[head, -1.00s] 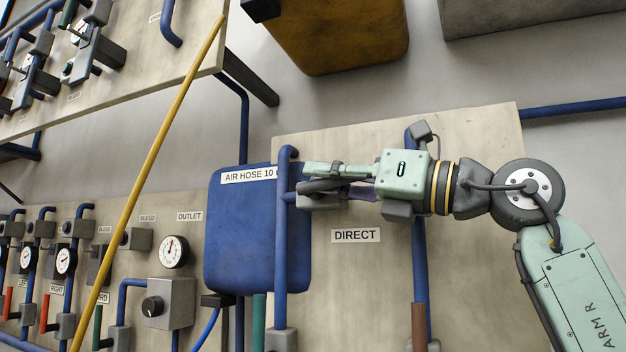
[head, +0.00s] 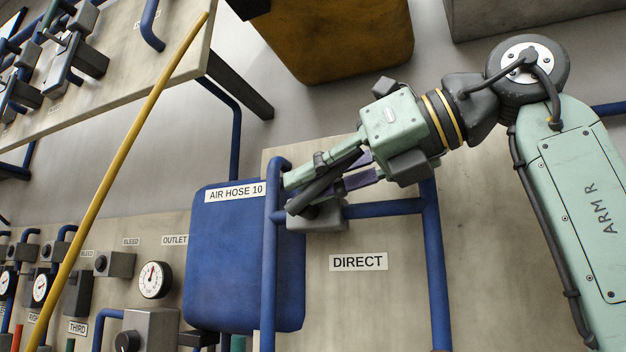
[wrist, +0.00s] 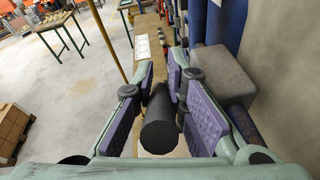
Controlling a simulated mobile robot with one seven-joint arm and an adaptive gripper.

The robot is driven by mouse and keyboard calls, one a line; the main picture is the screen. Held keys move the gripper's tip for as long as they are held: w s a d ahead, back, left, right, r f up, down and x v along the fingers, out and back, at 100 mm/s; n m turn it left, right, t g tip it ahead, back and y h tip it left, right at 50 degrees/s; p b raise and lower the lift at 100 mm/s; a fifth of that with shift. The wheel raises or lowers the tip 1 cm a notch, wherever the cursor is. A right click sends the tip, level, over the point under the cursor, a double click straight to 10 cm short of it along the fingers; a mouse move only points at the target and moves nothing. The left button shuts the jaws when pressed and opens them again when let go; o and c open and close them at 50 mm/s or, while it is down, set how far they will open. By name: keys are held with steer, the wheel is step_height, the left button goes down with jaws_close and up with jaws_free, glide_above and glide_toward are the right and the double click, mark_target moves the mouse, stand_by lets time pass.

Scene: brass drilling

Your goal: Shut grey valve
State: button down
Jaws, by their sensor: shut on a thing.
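The grey valve (head: 317,217) is a grey block on the horizontal blue pipe, above the DIRECT label, on the right-hand panel. Its dark handle (head: 332,180) slants up to the right from the block, partly hidden by my fingers. My gripper (head: 318,184) reaches down and left, with its fingers around the handle. In the wrist view, the rounded handle end (wrist: 158,130) lies between the purple pads of my gripper (wrist: 160,92), which is shut on it. The grey block (wrist: 216,76) shows beyond the right finger.
A blue box (head: 235,265) labelled AIR HOSE 10 stands left of the valve, behind a vertical blue pipe (head: 269,270). Another vertical pipe (head: 436,270) runs right of DIRECT. A yellow pole (head: 125,140) crosses the left. Gauges and small valves fill the lower left.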

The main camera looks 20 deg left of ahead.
stand_by(0.5)
steer(key=c, duration=1.9)
jaws_free()
steer(key=shift+d, duration=0.1)
